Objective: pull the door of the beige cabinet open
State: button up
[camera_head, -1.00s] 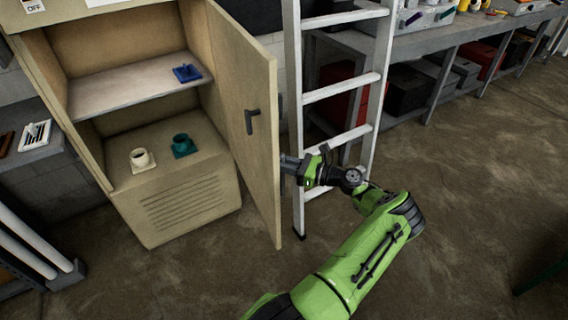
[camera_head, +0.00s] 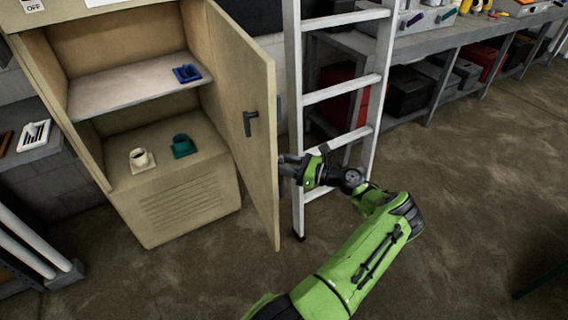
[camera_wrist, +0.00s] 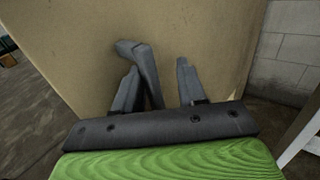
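The beige cabinet (camera_head: 190,205) stands at the left in the head view. Its door (camera_head: 262,175) stands wide open, swung out on its right side, with a dark handle (camera_head: 250,122) on the face seen there. My gripper (camera_head: 286,168) is at the door's far side by the free edge, its tips partly hidden by the door. In the wrist view, my gripper (camera_wrist: 157,75) is open in front of the door (camera_wrist: 80,45). A grey bent handle (camera_wrist: 146,72) rises between its fingers, close beside the left one; whether they touch is unclear.
A white ladder (camera_head: 340,92) stands just right of the door, close behind my gripper. A workbench (camera_head: 425,38) with bins below runs along the wall. Inside the cabinet are a cream pipe piece (camera_head: 141,160), a teal one (camera_head: 183,146) and a blue one (camera_head: 187,73).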

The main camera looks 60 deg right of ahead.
jog(key=s+d, duration=0.1)
jog(key=s, duration=1.4)
jog(key=shift+s+d, duration=0.35)
